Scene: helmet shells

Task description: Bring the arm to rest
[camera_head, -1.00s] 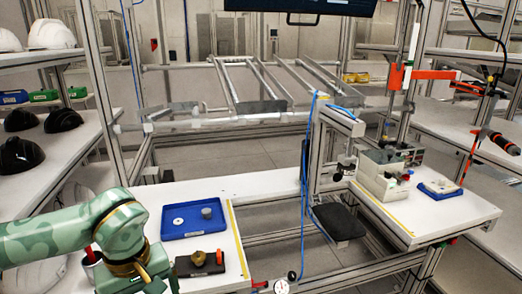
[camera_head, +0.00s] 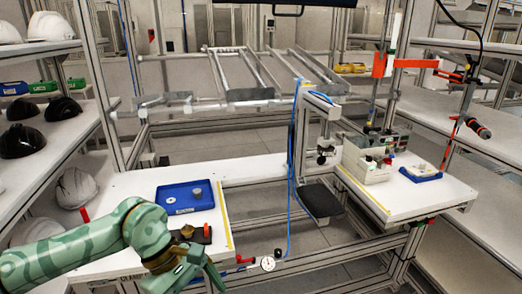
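My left arm comes in from the lower left, green and camouflage-patterned. Its gripper (camera_head: 195,278) points down at the bottom edge of the view, in front of the white table (camera_head: 120,186) and partly cut off. I cannot tell whether its fingers are apart, and I see nothing clearly held. My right gripper is not in view.
A dark block with a brass knob (camera_head: 187,231) is close behind my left gripper. Shelves with black helmet shells (camera_head: 22,141) stand left. A grey device (camera_head: 365,162) and small blue tray (camera_head: 421,177) are right.

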